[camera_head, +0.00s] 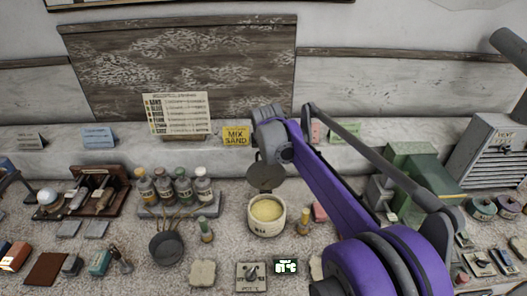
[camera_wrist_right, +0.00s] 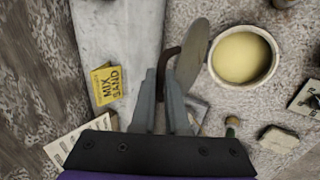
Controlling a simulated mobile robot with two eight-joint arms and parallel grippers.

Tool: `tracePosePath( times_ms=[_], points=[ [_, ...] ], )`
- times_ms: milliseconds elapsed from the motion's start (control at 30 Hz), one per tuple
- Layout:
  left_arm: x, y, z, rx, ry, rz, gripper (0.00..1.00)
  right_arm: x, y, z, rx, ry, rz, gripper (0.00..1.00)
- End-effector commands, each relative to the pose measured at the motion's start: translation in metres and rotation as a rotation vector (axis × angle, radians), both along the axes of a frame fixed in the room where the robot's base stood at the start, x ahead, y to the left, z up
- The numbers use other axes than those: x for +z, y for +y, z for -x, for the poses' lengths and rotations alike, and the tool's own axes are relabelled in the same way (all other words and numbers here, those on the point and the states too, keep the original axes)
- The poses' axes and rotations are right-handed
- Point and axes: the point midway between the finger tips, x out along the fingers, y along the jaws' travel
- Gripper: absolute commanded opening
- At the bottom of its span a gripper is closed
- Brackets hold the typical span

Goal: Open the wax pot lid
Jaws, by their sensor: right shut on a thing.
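The wax pot (camera_head: 266,229) is a cream round pot with pale yellow wax showing inside; it also shows in the right wrist view (camera_wrist_right: 271,66). Its dark grey round lid (camera_head: 266,181) stands tilted up at the pot's back edge, clear of the opening. In the right wrist view the lid (camera_wrist_right: 197,48) is seen nearly edge-on, with a brown curved handle (camera_wrist_right: 163,66) on its side. My right gripper (camera_wrist_right: 164,88) is shut on this handle. In the head view its fingers are mostly hidden behind the lid and wrist. My left gripper is not in view.
A yellow "MIX SAND" card (camera_head: 236,136) stands behind the pot. Capped bottles (camera_head: 183,187) stand to the left, and a dark bowl (camera_head: 167,248) with sticks is front left. A small bottle (camera_head: 304,222) stands right of the pot. A switch box (camera_head: 250,276) is in front.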

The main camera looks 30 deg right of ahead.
Motion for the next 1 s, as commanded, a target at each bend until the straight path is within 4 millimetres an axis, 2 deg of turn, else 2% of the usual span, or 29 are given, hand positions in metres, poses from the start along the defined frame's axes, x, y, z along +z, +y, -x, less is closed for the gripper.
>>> tracePosePath(
  times_ms=[33, 400, 433, 600, 767, 1000],
  points=[
    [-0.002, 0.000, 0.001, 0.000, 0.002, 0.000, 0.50, -0.006, 0.001, 0.002, 0.000, 0.008, -0.003, 0.00],
    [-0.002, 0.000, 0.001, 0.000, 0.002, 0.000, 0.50, -0.006, 0.001, 0.003, 0.000, 0.010, -0.005, 0.00],
    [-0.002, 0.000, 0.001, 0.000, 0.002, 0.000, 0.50, -0.006, 0.001, 0.003, 0.000, 0.010, -0.005, 0.14],
    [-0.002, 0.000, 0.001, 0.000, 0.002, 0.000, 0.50, -0.006, 0.001, 0.003, 0.000, 0.010, -0.005, 0.42],
    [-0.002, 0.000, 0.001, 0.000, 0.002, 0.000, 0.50, 0.001, 0.004, 0.007, 0.000, 0.010, -0.005, 0.42],
    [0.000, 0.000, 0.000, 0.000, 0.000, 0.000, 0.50, 0.042, 0.016, 0.026, 0.000, 0.006, -0.002, 0.42]
  ],
)
